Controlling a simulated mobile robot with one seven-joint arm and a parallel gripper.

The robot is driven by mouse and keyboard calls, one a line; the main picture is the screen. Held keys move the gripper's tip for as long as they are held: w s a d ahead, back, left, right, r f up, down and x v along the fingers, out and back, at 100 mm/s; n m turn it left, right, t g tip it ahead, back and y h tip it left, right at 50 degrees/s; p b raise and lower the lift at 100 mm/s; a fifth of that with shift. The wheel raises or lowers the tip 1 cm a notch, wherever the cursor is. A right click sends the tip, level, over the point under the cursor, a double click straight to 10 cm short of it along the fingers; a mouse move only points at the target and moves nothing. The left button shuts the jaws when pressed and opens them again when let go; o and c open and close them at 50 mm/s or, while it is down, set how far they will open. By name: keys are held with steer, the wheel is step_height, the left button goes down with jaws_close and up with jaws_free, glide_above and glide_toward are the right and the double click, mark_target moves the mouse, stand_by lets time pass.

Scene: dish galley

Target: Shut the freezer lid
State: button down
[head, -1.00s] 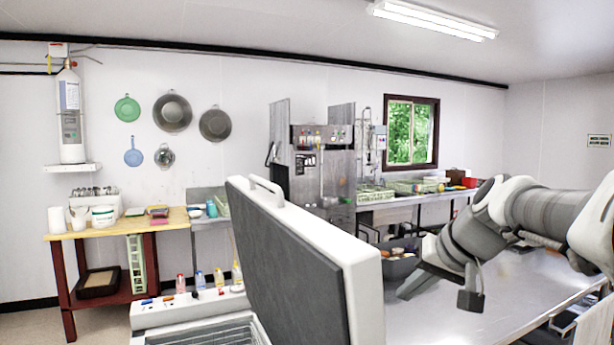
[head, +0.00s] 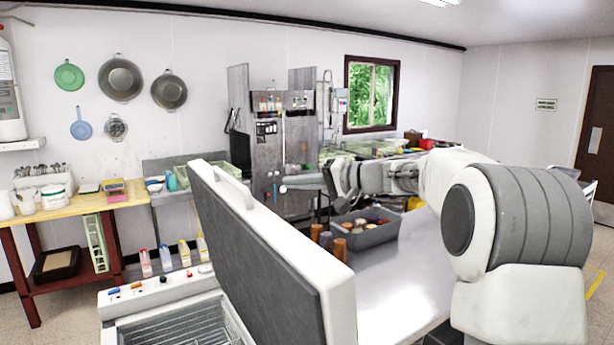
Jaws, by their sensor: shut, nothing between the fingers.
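The freezer lid (head: 270,250) stands raised in the front middle, a thick white slab with a dark grey panel on its left face. A white handle (head: 236,190) shows on its top edge. The freezer body (head: 150,296) is below it at the lower left, its opening uncovered with a wire basket (head: 185,328) inside. My gripper (head: 284,188) is shut and empty. It appears above and beyond the lid's top edge, seemingly apart from it, pointing left. The lid's far face is mostly hidden.
A metal table (head: 400,270) extends right of the lid, with a grey bin (head: 368,238) of coloured items and brown cylinders (head: 322,240) on it. Several bottles (head: 185,252) stand behind the freezer. A wooden-topped table (head: 70,208) is at the left.

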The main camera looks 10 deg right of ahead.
mark_target(265, 209)
steer(key=a, duration=0.2)
steer(key=w+a+f+p, duration=0.1)
steer(key=w+a, duration=0.1)
steer(key=a, duration=0.1)
steer(key=shift+a+f+p, duration=0.2)
steer(key=shift+a+p, duration=0.1)
steer(key=shift+p, duration=0.1)
steer(key=shift+s+a+f, duration=0.1)
steer(key=shift+a+f, duration=0.25)
steer(key=shift+a, duration=0.35)
